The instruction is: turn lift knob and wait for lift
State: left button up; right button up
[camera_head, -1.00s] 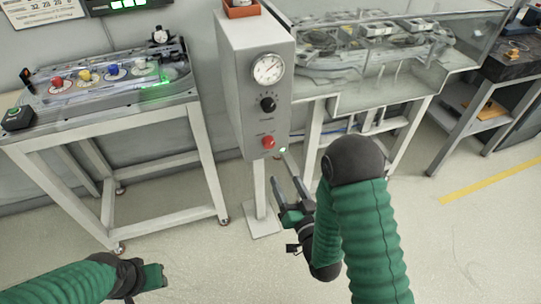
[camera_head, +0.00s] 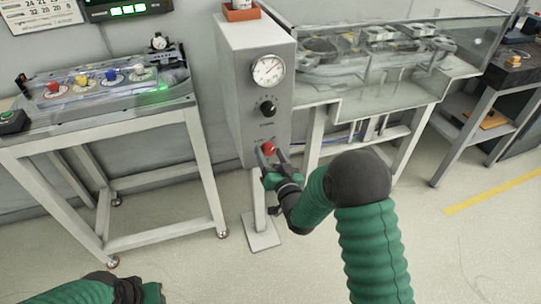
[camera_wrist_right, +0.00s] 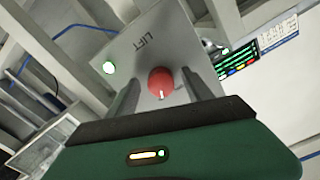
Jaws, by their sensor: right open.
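The lift knob (camera_head: 268,147) is a red knob low on the front of a grey control box (camera_head: 237,80) on a post. My right gripper (camera_head: 269,152) is open at the knob, with its fingers pointing at the box face. In the right wrist view the red knob (camera_wrist_right: 161,82) lies between the two open fingers (camera_wrist_right: 157,95), below the word LIFT. I cannot tell whether the fingers touch it.
A gauge (camera_head: 268,70) and a black knob (camera_head: 267,108) sit above the red knob. A table with coloured buttons (camera_head: 90,85) stands left. A clear-walled track case (camera_head: 380,60) stands right. The floor in front is free.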

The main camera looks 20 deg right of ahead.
grip_shut()
